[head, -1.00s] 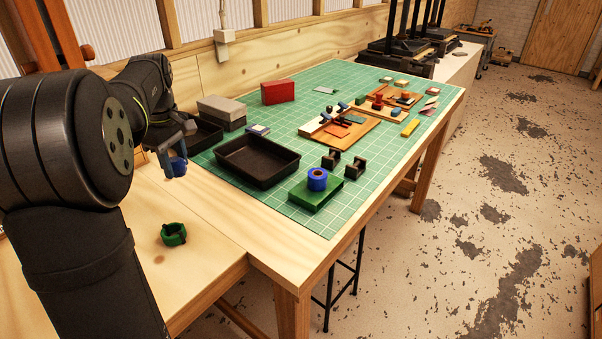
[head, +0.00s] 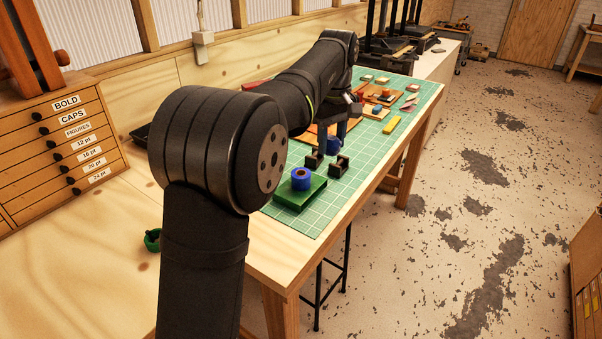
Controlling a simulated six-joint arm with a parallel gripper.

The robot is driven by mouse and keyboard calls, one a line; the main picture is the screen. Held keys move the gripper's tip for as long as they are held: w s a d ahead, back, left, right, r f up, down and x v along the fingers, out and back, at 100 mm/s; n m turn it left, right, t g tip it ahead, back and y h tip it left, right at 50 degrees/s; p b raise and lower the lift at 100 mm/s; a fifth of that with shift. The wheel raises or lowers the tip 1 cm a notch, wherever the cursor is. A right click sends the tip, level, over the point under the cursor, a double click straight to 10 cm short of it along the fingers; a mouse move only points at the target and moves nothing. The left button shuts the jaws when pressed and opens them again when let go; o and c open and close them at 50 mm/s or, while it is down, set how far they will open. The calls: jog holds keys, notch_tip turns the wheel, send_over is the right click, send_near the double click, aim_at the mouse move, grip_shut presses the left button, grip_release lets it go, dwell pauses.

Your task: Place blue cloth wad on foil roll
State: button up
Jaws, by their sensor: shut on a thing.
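My gripper (head: 343,130) is shut on the blue cloth wad (head: 333,144) and holds it above the green mat, behind the two small dark holders. The wad is small and partly hidden by the fingers. A blue roll with a tan core (head: 301,179), which looks like the foil roll, stands upright on a green block (head: 299,195) near the mat's front edge. Nothing shows on top of the roll. In the picture, my gripper is above and to the right of the roll, apart from it.
Two dark holders (head: 338,166) stand just behind the green block. The green gridded mat (head: 322,213) is bare in front and to the right. Wooden boards with small pieces (head: 380,97) lie farther back. A green ring-like thing (head: 152,240) is partly hidden by my arm. A drawer cabinet (head: 68,150) stands left.

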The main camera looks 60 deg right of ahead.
jog(key=shift+s+d, duration=0.2)
jog(key=shift+s, duration=0.3)
jog(key=shift+w+d+f, duration=0.1)
jog(key=shift+w+f, duration=0.05)
jog(key=w+f, duration=0.2)
jog(key=w, duration=0.1)
jog(key=w+d+f, duration=0.1)
jog(key=w+f, duration=0.1)
jog(key=w, duration=0.2)
jog(key=w+f, duration=0.2)
jog(key=w, duration=0.1)
jog(key=shift+w+d+f, duration=0.25)
jog(key=shift+w+f, duration=0.1)
jog(key=shift+w, duration=0.05)
jog(key=shift+f, duration=1.95)
jog(key=shift+f, duration=0.15)
jog(key=o, duration=0.9)
jog(key=shift+o, duration=0.2)
notch_tip(320, 180, up, 12)
jog(key=shift+r, duration=0.2)
